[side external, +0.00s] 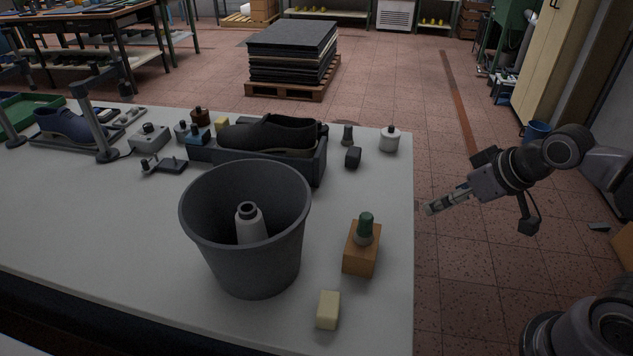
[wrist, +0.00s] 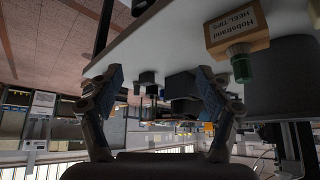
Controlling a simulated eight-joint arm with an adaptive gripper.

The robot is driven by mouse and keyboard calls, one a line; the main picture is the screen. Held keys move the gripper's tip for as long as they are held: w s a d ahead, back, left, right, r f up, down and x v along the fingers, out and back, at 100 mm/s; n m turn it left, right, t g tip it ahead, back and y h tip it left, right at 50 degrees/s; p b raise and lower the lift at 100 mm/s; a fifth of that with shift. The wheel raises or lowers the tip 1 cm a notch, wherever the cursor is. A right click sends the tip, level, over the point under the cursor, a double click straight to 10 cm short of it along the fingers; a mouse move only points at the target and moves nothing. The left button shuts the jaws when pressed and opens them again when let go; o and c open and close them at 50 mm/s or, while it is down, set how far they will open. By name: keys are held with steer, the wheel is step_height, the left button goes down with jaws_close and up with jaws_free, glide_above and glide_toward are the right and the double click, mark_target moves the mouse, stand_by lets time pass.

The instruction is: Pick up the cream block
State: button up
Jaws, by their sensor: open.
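The cream block (side external: 328,310) sits on the white table near its front right corner, in front of the wooden-coloured box and right of the grey bin. I cannot make it out in the wrist view. My gripper (side external: 433,208) is in the air just beyond the table's right edge, farther back than the block and apart from it. In the wrist view, the two fingers of my gripper (wrist: 160,90) are spread with nothing held between them.
A grey bin (side external: 235,270) with a white bottle inside stands left of the block. A brown box (side external: 359,257) bears a green-topped bottle (side external: 365,228); its label shows in the wrist view. A dark shoe (side external: 270,133) and small items, including a yellowish block (side external: 222,125), stand farther back.

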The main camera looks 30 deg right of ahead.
steer(key=shift+a, duration=0.1)
steer(key=n+g, duration=0.7)
steer(key=n, duration=0.3)
glide_toward(329, 304)
steer(key=shift+w+a+f, duration=0.2)
steer(key=shift+a+f, duration=0.05)
steer(key=shift+f, duration=0.05)
steer(key=shift+d+f, duration=0.15)
steer(key=shift+f, duration=2.3)
steer(key=shift+d+f, duration=0.1)
steer(key=shift+f, duration=2.4)
steer(key=shift+s, duration=0.1)
steer(key=c, duration=1.3)
